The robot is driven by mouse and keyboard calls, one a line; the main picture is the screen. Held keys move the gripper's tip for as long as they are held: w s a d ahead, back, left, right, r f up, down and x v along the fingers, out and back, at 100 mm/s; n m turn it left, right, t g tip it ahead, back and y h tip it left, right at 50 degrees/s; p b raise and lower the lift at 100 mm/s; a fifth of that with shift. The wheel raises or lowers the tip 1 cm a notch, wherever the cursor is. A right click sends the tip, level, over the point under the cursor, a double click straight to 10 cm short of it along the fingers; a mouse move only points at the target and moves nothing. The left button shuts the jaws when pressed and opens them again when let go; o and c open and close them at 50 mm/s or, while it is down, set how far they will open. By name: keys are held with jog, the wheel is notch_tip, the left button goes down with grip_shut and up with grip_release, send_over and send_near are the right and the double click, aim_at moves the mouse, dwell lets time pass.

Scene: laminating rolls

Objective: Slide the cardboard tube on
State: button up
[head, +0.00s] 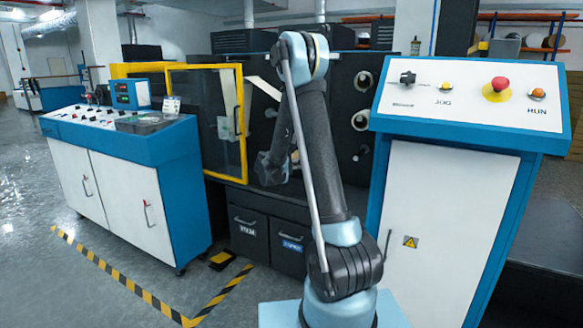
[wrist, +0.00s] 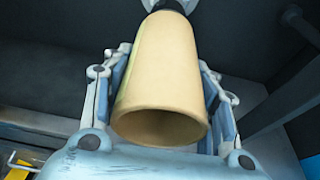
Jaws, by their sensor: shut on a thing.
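The cardboard tube (wrist: 160,75) is tan and hollow, with its open near end facing the wrist camera. My gripper (wrist: 163,66) is shut on it, with one finger on each side. The tube's far end reaches a pale grey round part (wrist: 168,4) at the top edge of the wrist view. I cannot tell whether the tube is around that part or only in front of it.
Pale roller ends (head: 361,120) show on the machine right of my arm. A yellow-framed door (head: 241,120) stands to the left. A control panel (head: 470,95) stands close on the right, and a blue and white console (head: 120,190) on the left. Striped floor tape (head: 120,278) marks open floor.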

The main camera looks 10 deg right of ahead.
jog(key=shift+w+d, duration=1.3)
jog(key=shift+w, duration=0.5)
jog(key=shift+w+d, duration=1.35)
jog(key=shift+w, duration=0.5)
jog(key=shift+w+d, duration=1.3)
jog(key=shift+w, duration=0.5)
jog(key=o, duration=1.1)
